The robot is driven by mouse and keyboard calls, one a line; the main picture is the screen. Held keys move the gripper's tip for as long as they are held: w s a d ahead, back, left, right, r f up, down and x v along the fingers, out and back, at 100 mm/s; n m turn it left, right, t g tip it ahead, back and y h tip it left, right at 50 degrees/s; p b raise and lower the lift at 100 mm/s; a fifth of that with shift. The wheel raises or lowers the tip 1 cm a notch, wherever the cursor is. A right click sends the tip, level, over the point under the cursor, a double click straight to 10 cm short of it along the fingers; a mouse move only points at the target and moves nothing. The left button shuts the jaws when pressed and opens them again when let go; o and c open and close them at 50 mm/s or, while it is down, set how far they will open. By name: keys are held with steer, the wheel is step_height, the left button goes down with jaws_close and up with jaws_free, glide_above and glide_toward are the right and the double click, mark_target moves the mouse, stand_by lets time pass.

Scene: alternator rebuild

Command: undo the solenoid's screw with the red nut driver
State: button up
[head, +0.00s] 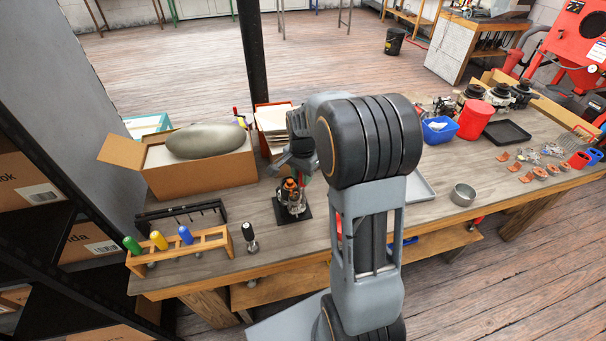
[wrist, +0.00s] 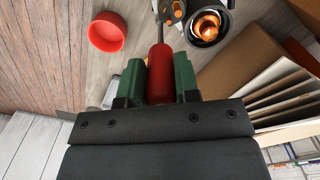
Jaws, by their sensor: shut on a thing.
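My gripper (wrist: 160,80) is shut on the red nut driver (wrist: 160,72), its green fingers on either side of the red handle in the wrist view. The driver's grey shaft points away from the gripper toward the alternator's parts at the top edge. The alternator (wrist: 207,24) shows there with a dark ring and copper-coloured pieces. In the head view, the alternator (head: 291,196) stands on a black base on the bench, with my gripper (head: 303,178) just above it, partly hidden by my arm. The solenoid's screw is not clear, and I cannot tell whether the driver tip touches it.
A wooden rack (head: 190,250) holds green, yellow and blue drivers at the bench's front left. A black-handled tool (head: 250,238) stands beside it. An open cardboard box (head: 200,175) is behind. A metal bowl (head: 463,194) is to the right. A red round container (wrist: 107,32) shows in the wrist view.

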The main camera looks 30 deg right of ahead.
steer(key=m, duration=0.7)
steer(key=shift+w, duration=0.2)
steer(key=shift+f+b, duration=0.4)
steer(key=shift+f, duration=0.15)
stand_by(0.5)
steer(key=n, duration=0.6)
steer(key=shift+s+n, duration=0.2)
steer(key=shift+n, duration=0.2)
steer(key=n, duration=0.7)
steer(key=shift+s+d, duration=0.1)
steer(key=shift+r, duration=0.15)
